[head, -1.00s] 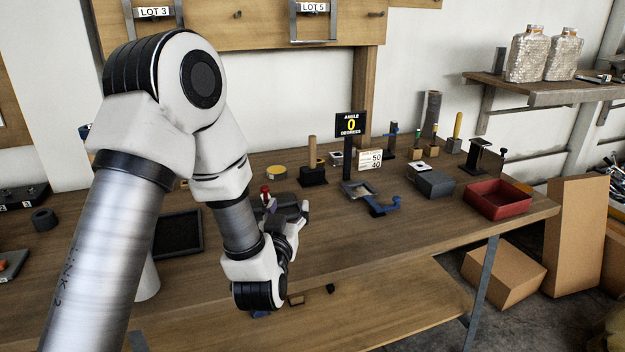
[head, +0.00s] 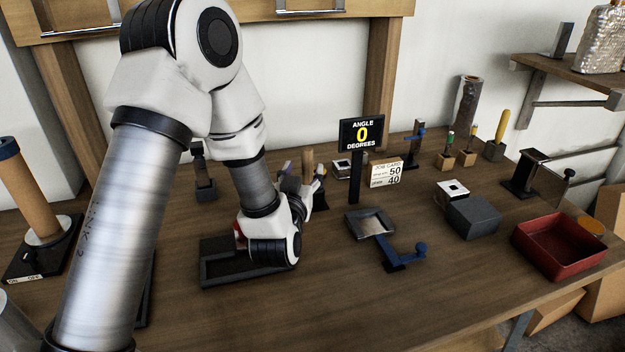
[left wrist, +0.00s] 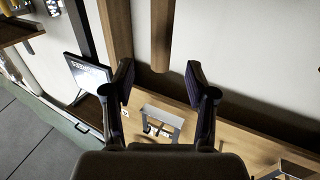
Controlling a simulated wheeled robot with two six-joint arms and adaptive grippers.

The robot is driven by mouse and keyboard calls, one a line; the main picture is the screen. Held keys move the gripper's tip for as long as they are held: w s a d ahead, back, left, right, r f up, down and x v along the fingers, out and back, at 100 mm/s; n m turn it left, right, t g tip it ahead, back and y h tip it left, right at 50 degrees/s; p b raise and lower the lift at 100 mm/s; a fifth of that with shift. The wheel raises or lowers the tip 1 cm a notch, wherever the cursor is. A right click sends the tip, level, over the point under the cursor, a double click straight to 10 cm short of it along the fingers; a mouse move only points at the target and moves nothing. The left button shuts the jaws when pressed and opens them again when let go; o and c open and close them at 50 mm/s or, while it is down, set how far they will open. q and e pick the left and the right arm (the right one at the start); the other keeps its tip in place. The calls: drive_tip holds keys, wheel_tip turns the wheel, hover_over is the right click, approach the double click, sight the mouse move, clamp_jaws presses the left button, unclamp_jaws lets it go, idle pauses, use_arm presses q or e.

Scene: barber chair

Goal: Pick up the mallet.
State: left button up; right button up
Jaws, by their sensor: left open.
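The mallet (head: 308,161) stands with its light wooden handle upright, behind my left gripper in the head view. Its lower part is mostly hidden by the gripper; a bit of dark base shows at the right. My left gripper (head: 303,182) is open and empty, with a finger on either side of the handle in the picture. In the left wrist view, which looks upside down, what seems to be the handle (left wrist: 162,38) comes down from the top, beyond the open fingers (left wrist: 162,88) and apart from them. My right gripper is not in view.
An angle sign (head: 361,134) and a job card (head: 386,172) stand right of the mallet. A blue-handled tool (head: 392,252), a grey block (head: 473,217) and a red tray (head: 560,247) lie farther right. A dark tray (head: 222,272) sits below my gripper. The front middle of the bench is clear.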

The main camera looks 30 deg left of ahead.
sight(306, 159)
use_arm(q)
drive_tip(key=shift+w+a+r, duration=0.3)
drive_tip(key=shift+w+r, duration=0.15)
drive_tip(key=shift+w, duration=0.15)
drive_tip(key=x, duration=0.5)
drive_tip(key=shift+f+p, duration=0.35)
drive_tip(key=shift+s+r, duration=0.15)
drive_tip(key=shift+s, duration=0.05)
drive_tip(key=shift+c, duration=0.7)
drive_tip(key=shift+w, duration=0.1)
clamp_jaws()
